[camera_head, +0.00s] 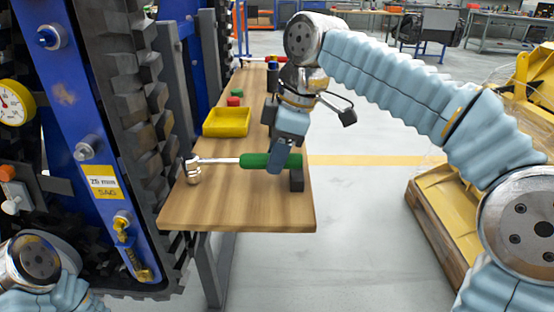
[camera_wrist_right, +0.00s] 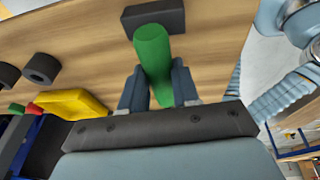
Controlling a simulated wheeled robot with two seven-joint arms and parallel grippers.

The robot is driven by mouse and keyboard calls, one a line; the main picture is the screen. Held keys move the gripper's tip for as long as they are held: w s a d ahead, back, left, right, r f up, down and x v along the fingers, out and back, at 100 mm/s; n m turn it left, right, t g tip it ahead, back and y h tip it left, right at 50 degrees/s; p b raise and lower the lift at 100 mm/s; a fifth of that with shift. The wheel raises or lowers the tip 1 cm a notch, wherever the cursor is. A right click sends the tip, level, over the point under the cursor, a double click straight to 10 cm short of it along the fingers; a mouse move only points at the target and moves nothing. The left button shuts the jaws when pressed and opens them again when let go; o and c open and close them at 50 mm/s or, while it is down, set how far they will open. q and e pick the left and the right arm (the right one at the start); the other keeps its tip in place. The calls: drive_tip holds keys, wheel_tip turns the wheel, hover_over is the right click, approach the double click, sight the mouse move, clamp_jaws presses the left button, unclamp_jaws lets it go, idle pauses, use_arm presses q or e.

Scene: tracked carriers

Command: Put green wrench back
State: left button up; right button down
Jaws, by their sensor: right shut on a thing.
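The green wrench has a green handle (camera_head: 262,161) and a silver shaft (camera_head: 220,160). It lies level across the near part of the wooden bench (camera_head: 235,205). My right gripper (camera_head: 282,163) is shut on the green handle from above. In the right wrist view the handle (camera_wrist_right: 152,50) sits between its two fingers. A dark block (camera_head: 297,181) stands at the handle's right end, and a metal socket piece (camera_head: 192,170) is at the shaft's left end. I cannot tell whether the wrench rests on them. My left arm shows at lower left; its gripper is out of view.
A yellow tray (camera_head: 227,122) stands behind the wrench, with small green and red pieces (camera_head: 236,93) beyond it. A blue frame (camera_head: 90,120) with black track and a gauge (camera_head: 14,104) stands left of the bench. A yellow machine part on a pallet (camera_head: 440,205) is at right.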

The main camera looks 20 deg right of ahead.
drive_tip(key=shift+f, duration=0.25)
drive_tip(key=c, duration=0.8)
unclamp_jaws()
drive_tip(key=p+v, duration=0.3)
drive_tip(key=v, duration=0.9)
drive_tip(key=shift+p, duration=0.35)
